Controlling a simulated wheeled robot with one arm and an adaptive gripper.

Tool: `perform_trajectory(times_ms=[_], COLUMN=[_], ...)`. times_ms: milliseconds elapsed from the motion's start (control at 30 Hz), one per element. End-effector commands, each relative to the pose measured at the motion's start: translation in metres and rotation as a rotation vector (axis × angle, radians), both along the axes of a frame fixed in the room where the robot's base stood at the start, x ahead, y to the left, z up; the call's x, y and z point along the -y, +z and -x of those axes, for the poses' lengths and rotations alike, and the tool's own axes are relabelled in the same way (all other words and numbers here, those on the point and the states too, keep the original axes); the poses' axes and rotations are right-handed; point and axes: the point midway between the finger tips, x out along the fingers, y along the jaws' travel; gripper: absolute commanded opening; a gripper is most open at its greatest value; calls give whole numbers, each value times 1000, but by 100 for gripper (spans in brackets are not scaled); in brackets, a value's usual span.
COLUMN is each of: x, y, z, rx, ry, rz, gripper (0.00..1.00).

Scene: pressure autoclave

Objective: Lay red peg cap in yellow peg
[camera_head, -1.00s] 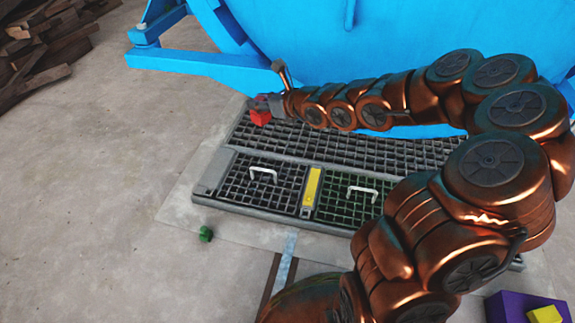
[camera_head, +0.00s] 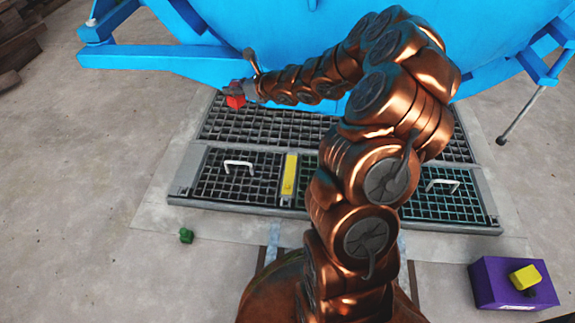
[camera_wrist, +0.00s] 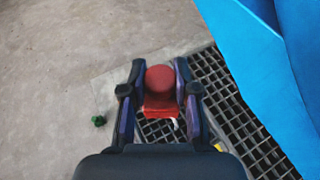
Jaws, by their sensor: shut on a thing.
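The red peg cap (camera_wrist: 160,92) is between the two fingers of my gripper (camera_wrist: 160,85) in the wrist view. My gripper is shut on it. In the head view the red cap (camera_head: 235,101) hangs at the end of my gripper (camera_head: 238,91), above the far left part of the floor grating. A yellow block-shaped piece (camera_head: 525,276), which may be the yellow peg, sits on a purple box (camera_head: 488,287) at the lower right, well apart from my gripper.
The floor grating (camera_head: 215,127) has handles and a yellow bar (camera_head: 289,174). A small green piece (camera_head: 186,236) lies on the concrete at left. The blue autoclave (camera_head: 150,58) stands behind. Old timber (camera_head: 18,45) lies at upper left. Open floor lies at left.

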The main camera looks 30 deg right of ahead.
Motion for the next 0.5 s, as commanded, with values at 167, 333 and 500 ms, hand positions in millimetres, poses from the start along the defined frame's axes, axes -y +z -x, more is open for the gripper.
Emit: perform_trajectory(times_ms=[167,333,500], x=[48,83,111], y=[-40,-77,-115], z=[-8,-11,-9], rx=[-7,-8,-7], ry=[-16,-4,28], rz=[3,1,0], gripper=[0,0,0])
